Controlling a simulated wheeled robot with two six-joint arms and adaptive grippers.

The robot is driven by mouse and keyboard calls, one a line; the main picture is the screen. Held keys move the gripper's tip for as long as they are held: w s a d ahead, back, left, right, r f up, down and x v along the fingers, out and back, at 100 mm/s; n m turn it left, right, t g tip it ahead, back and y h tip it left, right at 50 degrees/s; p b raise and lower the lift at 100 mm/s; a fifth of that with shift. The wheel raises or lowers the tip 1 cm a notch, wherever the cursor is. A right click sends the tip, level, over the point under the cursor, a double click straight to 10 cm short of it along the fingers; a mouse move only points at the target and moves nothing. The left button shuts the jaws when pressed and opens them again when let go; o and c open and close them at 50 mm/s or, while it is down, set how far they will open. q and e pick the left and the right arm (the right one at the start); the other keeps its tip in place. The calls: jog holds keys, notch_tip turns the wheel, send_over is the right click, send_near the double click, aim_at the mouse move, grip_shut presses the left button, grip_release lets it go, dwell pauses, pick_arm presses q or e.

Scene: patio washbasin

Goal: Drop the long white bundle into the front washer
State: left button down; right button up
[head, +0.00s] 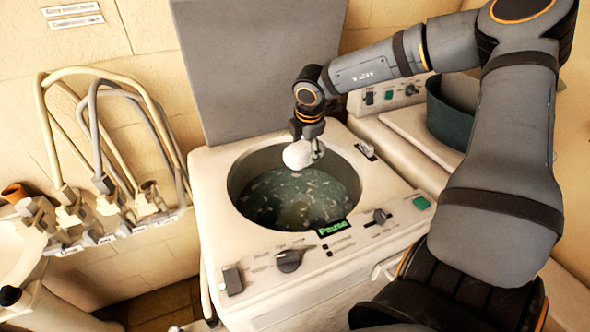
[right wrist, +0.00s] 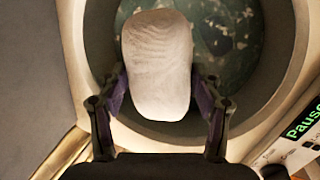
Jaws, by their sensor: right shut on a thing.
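The long white bundle (head: 298,154) is held in my right gripper (head: 304,140) above the open tub of the front washer (head: 215,178). In the right wrist view the bundle (right wrist: 157,65) sits between the two fingers of the gripper (right wrist: 162,95), with the tub opening around and behind it. The tub holds dark greenish water with pale flecks. The washer's grey lid (head: 262,60) stands raised at the back. Its front panel has knobs and a green display (head: 332,228) reading "Pause". My left gripper is not in view.
A second machine (head: 415,130) with a dark green tub (head: 448,112) stands at the right, partly behind my right arm. Hoses and taps (head: 110,195) are on the wall at the left. A pale basin edge (head: 20,250) shows at the far left.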

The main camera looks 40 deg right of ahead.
jog(key=shift+w+a+r+n, duration=0.25)
jog(key=shift+w+a+n, duration=0.1)
jog(key=shift+w, duration=0.1)
jog(key=shift+a+r, duration=0.15)
jog(key=shift+r, duration=0.1)
jog(key=shift+s+f, duration=0.15)
jog(key=shift+f, duration=2.85)
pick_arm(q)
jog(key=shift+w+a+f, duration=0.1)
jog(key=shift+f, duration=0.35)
pick_arm(e)
jog(key=o, duration=1.3)
